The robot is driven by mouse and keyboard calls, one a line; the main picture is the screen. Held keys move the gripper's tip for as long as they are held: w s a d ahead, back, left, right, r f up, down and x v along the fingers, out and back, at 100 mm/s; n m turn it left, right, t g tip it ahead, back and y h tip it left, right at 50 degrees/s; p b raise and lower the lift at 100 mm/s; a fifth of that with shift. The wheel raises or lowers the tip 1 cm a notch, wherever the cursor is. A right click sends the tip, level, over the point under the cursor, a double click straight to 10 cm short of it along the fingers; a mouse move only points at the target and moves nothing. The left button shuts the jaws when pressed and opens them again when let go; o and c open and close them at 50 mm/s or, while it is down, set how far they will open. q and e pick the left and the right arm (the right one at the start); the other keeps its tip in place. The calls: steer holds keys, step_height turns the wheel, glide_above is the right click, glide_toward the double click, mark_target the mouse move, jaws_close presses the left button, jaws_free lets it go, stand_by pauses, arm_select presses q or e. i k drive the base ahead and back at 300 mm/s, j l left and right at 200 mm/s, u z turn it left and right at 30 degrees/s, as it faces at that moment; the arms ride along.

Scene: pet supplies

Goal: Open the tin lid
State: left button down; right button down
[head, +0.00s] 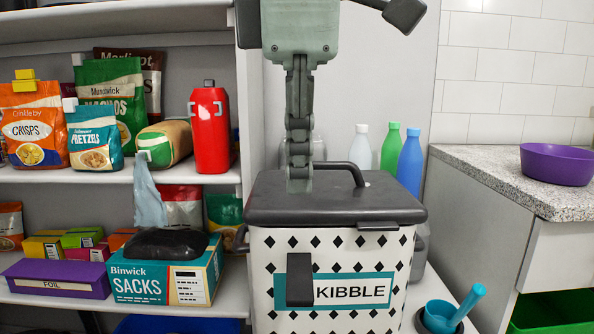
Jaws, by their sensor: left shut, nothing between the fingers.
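The tin (394,262) is white with black diamonds and a teal KIBBLE label. It stands upright at the middle of the head view. Its dark grey lid (400,203) lies flat on the top and is shut. A dark arched handle (350,167) stands on the lid. My left gripper (299,184) points down over the lid, shut and empty, its tips at the handle's left part. The fingers hide part of the handle, and I cannot tell whether they touch it. A dark flap (299,279) covers part of the label. My right gripper is not in view.
Left shelves hold snack bags, a red flask (210,130) and a sacks box (200,270). Several bottles (409,160) stand behind the tin. A counter (500,180) with a purple bowl (556,164) is at right.

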mark_target(343, 194)
steer(key=k, duration=1)
